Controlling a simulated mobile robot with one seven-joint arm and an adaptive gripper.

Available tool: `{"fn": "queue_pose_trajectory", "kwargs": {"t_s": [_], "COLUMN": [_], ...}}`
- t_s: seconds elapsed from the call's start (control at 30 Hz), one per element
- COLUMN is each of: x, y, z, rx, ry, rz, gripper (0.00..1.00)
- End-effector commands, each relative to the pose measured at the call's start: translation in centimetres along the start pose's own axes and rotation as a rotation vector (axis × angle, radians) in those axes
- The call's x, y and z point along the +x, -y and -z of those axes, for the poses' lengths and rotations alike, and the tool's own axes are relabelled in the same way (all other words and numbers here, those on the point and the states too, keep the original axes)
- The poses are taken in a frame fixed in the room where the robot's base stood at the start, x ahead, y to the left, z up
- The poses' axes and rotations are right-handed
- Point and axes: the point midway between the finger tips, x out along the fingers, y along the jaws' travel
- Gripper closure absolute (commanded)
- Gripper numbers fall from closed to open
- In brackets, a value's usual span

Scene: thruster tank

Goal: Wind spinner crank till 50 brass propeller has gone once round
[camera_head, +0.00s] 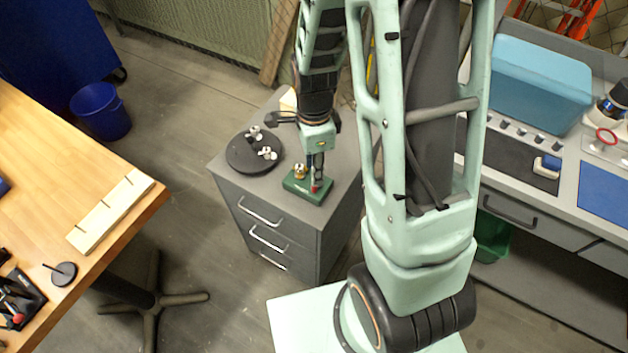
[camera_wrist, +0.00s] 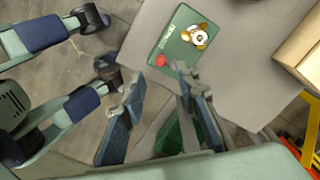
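The spinner is a dark green base (camera_head: 307,190) on the grey cabinet top, and it also shows in the wrist view (camera_wrist: 172,30). A brass propeller (camera_head: 299,171) with pale parts stands on it, seen from above in the wrist view (camera_wrist: 198,36). A red crank knob (camera_head: 314,189) is at the base's near edge and shows in the wrist view (camera_wrist: 161,61). My gripper (camera_head: 317,178) points down over the crank side. Its fingers (camera_wrist: 158,82) are apart, with the red knob just beyond the gap between their tips. I cannot tell whether they touch it.
A round black disc (camera_head: 241,158) with silvery propellers lies left of the spinner on the cabinet (camera_head: 331,205). A wooden box (camera_wrist: 297,48) stands nearby. A wooden table (camera_head: 40,150) is at left, and a counter with a blue tub (camera_head: 540,85) at right.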

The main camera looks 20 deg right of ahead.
Motion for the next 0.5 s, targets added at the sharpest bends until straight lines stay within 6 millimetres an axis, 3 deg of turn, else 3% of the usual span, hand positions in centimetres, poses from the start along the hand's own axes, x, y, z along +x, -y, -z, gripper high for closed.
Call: {"fn": "queue_pose_trajectory", "kwargs": {"t_s": [0.23, 0.5], "x": [4.4, 6.8], "y": [-0.1, 0.0], "z": [0.0, 0.1], "rx": [0.002, 0.004], "ry": [0.0, 0.0], "rz": [-0.004, 0.0], "gripper": [0.71, 0.71]}}
